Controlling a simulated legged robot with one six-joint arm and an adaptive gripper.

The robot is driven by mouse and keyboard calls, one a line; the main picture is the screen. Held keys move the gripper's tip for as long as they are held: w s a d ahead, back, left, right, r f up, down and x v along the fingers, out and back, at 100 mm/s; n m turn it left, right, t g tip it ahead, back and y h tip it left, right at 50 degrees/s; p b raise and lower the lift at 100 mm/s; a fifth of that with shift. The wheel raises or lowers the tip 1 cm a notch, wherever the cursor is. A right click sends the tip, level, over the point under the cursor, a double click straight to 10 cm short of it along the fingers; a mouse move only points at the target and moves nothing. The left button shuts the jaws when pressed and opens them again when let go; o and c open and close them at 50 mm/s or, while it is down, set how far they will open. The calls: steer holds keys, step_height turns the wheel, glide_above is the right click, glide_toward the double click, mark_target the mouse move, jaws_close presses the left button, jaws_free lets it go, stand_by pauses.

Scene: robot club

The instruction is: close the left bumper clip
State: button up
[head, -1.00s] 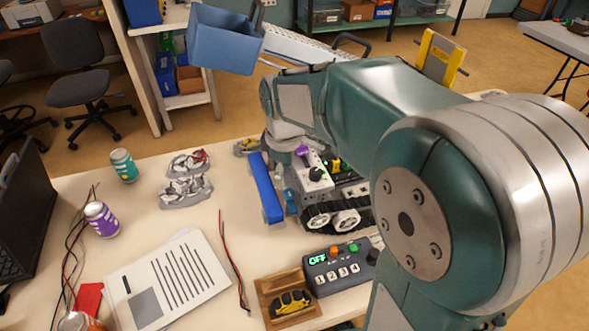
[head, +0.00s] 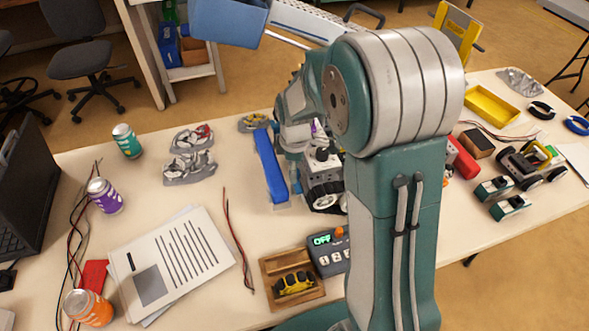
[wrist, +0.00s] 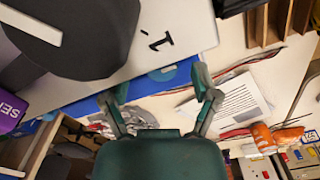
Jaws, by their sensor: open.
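In the wrist view the blue bumper (wrist: 165,80) lies beyond my fingers, beside a white panel marked 1 (wrist: 175,38). My gripper (wrist: 160,88) is open and empty, its two fingers spread in front of the bumper. I cannot make out the left bumper clip clearly. In the head view my arm hides much of the tracked robot and my fingers.
A black knob (wrist: 75,35) and a purple part (wrist: 10,108) stand close in the wrist view. A control box (head: 328,250) reading OFF and a wooden tray (head: 268,269) are near the front. Papers (head: 172,262) lie left; a yellow tray (head: 493,107) stands right.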

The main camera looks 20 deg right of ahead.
steer(key=shift+f, duration=0.5)
steer(key=shift+a, duration=0.1)
jaws_close()
steer(key=shift+m, duration=2.9)
steer(key=shift+s, duration=0.1)
steer(key=shift+f, duration=0.1)
